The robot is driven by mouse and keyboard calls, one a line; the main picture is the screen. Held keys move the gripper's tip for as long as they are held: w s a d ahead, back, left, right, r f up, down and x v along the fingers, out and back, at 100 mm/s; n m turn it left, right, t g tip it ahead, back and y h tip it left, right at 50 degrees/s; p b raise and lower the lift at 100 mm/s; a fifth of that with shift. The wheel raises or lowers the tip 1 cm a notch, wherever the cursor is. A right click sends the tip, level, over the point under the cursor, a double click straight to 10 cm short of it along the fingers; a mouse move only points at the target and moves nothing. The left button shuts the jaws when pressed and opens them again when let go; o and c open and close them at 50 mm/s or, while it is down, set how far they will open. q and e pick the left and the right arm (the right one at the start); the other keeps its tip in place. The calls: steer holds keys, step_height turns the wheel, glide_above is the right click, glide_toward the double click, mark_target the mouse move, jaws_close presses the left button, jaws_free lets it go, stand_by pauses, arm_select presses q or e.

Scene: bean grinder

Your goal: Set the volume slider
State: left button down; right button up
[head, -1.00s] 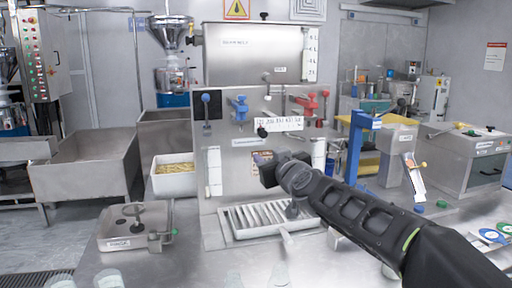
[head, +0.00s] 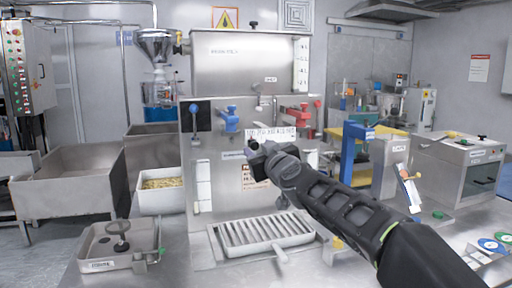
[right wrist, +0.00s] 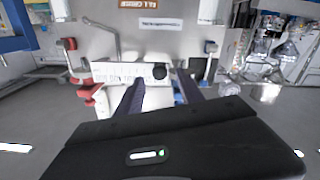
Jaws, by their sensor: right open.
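The volume slider is a white scale strip (head: 276,133) with printed numbers on the front of the steel machine (head: 237,112). In the right wrist view the strip (right wrist: 118,76) appears upside down, with the round black slider knob (right wrist: 159,72) near its right end. My right gripper (head: 257,152) is just below the strip's left end and partly hides that area. In the right wrist view the open fingers (right wrist: 160,95) point at the strip, with the knob between their lines. The fingers look empty; I cannot tell whether they touch the knob. My left gripper is not in view.
A blue valve handle (head: 229,118) and a red one (head: 299,114) sit above the strip. A slatted tray (head: 262,233) stands below. A blue stand (head: 352,155) is to the right. A white bin (head: 160,199) is at the left.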

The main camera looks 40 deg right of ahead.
mark_target(255, 146)
steer(key=shift+x, duration=1.65)
steer(key=shift+c, duration=0.4)
jaws_close()
